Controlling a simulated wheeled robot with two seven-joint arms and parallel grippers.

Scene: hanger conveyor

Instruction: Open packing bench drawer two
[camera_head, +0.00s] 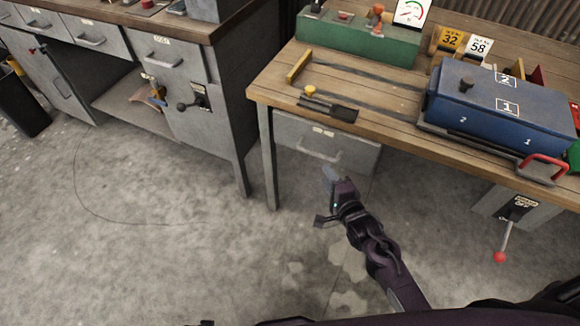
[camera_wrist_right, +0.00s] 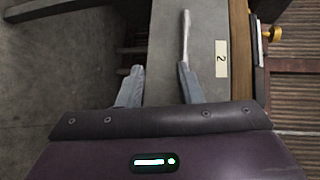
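The drawer (camera_head: 290,137) is a grey front under the left part of the wooden bench, with a small pale label and a bar handle (camera_head: 318,155). It looks shut. In the right wrist view the drawer front (camera_wrist_right: 208,25) carries a label reading 2 (camera_wrist_right: 221,58), and its handle (camera_wrist_right: 186,35) runs away from the fingers. My right gripper (camera_head: 330,177) is just in front of and below the handle. In the wrist view its two fingers (camera_wrist_right: 158,80) are apart with nothing between them. The right-hand finger's tip lines up with the handle's near end; contact cannot be told. My left gripper is not in view.
The bench (camera_head: 390,125) bears a blue box (camera_head: 500,110), a green case (camera_head: 355,38) and number tags. A red-knobbed lever (camera_head: 499,256) hangs below it at right. Another grey bench (camera_head: 215,85) stands at left. The floor between is clear.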

